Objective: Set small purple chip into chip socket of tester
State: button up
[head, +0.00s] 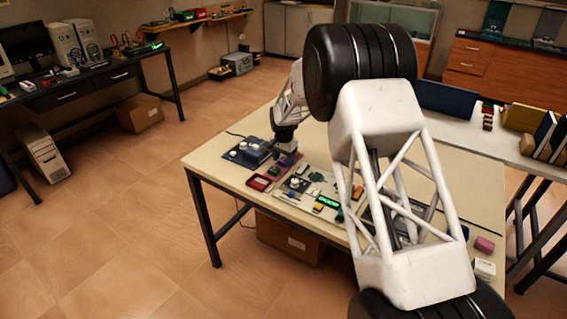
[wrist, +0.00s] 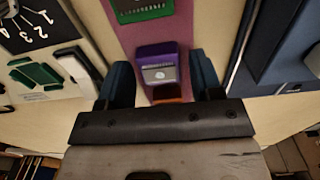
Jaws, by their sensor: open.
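A small purple chip (wrist: 158,62) with a pale label lies on a pink-mauve mat (wrist: 112,18) in the wrist view. My gripper (wrist: 162,80) is open, with its blue fingers on either side of the chip's near end and gaps showing at both sides. In the head view my gripper (head: 286,152) is low over the mat (head: 276,171), and the chip cannot be made out there. A dark blue unit with white knobs (head: 248,153) stands left of the gripper; I cannot tell whether it is the tester. No chip socket can be made out for certain.
A green chip-like piece (wrist: 142,9) lies on the mat beyond the purple one. A pale board (head: 293,193) with several small parts and a red tray (head: 260,183) lie near the table's front edge. A pink-purple block (head: 484,244) is at the right.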

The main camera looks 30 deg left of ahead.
aim_at(286, 160)
jog(key=shift+c, duration=0.4)
jog(key=c, duration=0.6)
jog(key=shift+r, duration=3.25)
jog(key=shift+c, duration=0.3)
jog(key=shift+o, duration=1.1)
jog(key=shift+c, duration=0.9)
jog(key=shift+d+r, duration=0.1)
jog(key=shift+d, duration=0.3)
jog(key=d+r, duration=0.1)
jog(key=d, duration=1.3)
jog(key=shift+s+r, duration=0.15)
jog(key=shift+s, duration=0.25)
jog(key=shift+d, duration=0.1)
